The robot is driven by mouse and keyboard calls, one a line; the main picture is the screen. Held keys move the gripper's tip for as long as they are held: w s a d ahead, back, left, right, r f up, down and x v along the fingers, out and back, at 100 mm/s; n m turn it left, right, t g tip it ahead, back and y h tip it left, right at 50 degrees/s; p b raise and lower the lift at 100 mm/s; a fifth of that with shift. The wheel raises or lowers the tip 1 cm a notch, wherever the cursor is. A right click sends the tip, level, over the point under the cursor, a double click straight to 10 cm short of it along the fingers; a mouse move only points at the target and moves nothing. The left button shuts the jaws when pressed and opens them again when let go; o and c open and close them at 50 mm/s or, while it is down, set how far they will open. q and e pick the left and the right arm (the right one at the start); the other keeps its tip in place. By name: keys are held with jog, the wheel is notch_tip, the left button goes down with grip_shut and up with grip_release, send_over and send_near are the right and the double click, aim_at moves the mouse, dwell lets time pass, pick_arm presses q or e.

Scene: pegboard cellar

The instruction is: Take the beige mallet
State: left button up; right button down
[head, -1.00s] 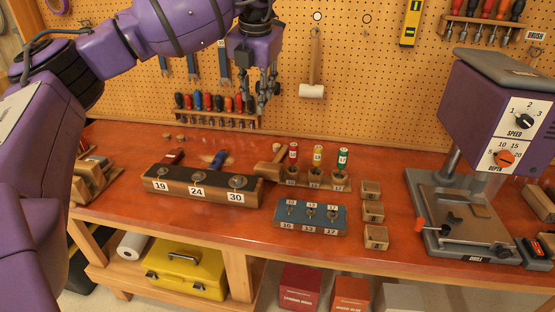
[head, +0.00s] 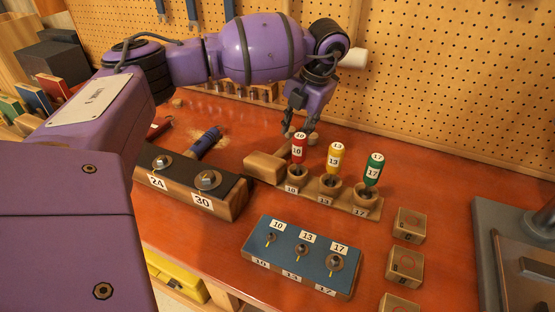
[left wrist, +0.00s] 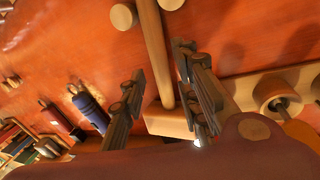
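The beige mallet lies on the orange-red bench behind the screwdriver rack. Its block head (head: 265,167) shows in the head view, with the handle mostly hidden behind my gripper and the red screwdriver. In the left wrist view its handle (left wrist: 153,45) runs down from the top edge to the head (left wrist: 170,121). My left gripper (head: 300,133) is low over the bench, just beyond the mallet head. In the left wrist view its fingers (left wrist: 160,92) are apart, one on each side of the handle near the head, with gaps visible. My right gripper is not in view.
A rack (head: 325,197) with red, yellow and green numbered screwdrivers stands close in front of the gripper. A dark-topped block (head: 225,199) is at left, a blue-topped block (head: 291,280) in front.

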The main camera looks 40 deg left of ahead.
aim_at(288, 145)
pick_arm(q)
jog(key=x, duration=0.4)
jog(key=shift+s+a+f+p, duration=0.1)
jog(key=shift+s+f+p, duration=0.1)
jog(key=shift+s+p, duration=0.1)
jog(key=shift+w+a+f, duration=0.1)
jog(key=shift+w+f, duration=0.05)
jog(key=shift+f, duration=0.25)
jog(key=shift+r, duration=0.1)
grip_shut()
